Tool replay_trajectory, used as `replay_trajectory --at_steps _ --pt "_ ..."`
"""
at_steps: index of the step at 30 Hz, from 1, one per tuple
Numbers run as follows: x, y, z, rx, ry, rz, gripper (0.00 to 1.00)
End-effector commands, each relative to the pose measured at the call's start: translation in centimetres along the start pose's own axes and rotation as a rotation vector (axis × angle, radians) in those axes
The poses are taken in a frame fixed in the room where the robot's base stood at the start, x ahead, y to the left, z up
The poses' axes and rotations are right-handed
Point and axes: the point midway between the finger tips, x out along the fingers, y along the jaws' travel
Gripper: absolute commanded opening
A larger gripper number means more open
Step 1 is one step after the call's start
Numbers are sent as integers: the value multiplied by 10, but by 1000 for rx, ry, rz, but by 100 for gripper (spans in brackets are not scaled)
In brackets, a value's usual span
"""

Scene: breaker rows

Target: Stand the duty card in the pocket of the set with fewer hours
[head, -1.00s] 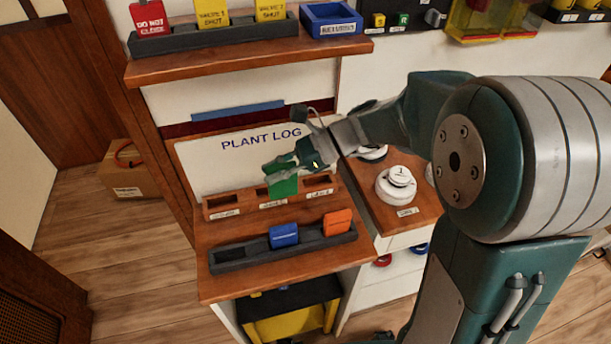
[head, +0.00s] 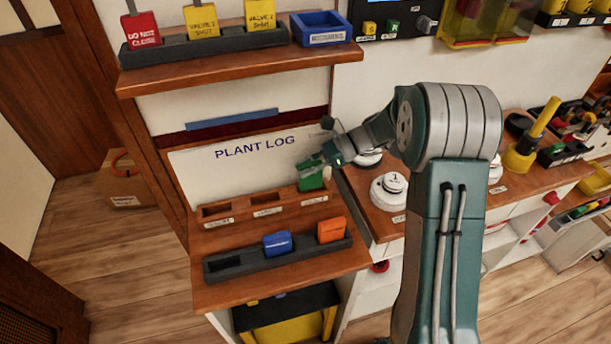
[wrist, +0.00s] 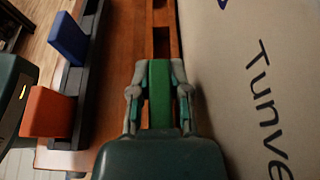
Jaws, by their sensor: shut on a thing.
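My gripper (head: 313,168) is shut on the green duty card (head: 312,184). In the wrist view the green card (wrist: 160,95) sits between both fingers. I hold it at the right pocket of the wooden pocket strip (head: 252,214), below the PLANT LOG board (head: 240,165). I cannot tell whether the card's lower edge is inside the pocket. The middle pocket (head: 265,200) and left pocket (head: 215,210) look empty. Labels under the pockets are too small to read.
A dark slotted rack (head: 225,265) in front holds a blue card (head: 277,243) and an orange card (head: 331,229). White round devices (head: 389,190) stand to the right. A shelf (head: 170,75) above carries red and yellow cards and a blue tray (head: 327,27).

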Motion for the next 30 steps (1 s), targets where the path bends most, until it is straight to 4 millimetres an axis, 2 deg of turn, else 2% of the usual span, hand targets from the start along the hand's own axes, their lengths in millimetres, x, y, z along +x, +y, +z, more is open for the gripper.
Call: replay_trajectory --at_steps 7,16,17,18,30 --pt "12 -2 -30 2 0 0 0" --pt "13 -2 -33 1 1 -1 0" --pt "13 -2 -33 1 1 -1 28" --pt "13 -2 -33 1 1 -1 37" --pt "9 -2 -31 0 1 -2 37"
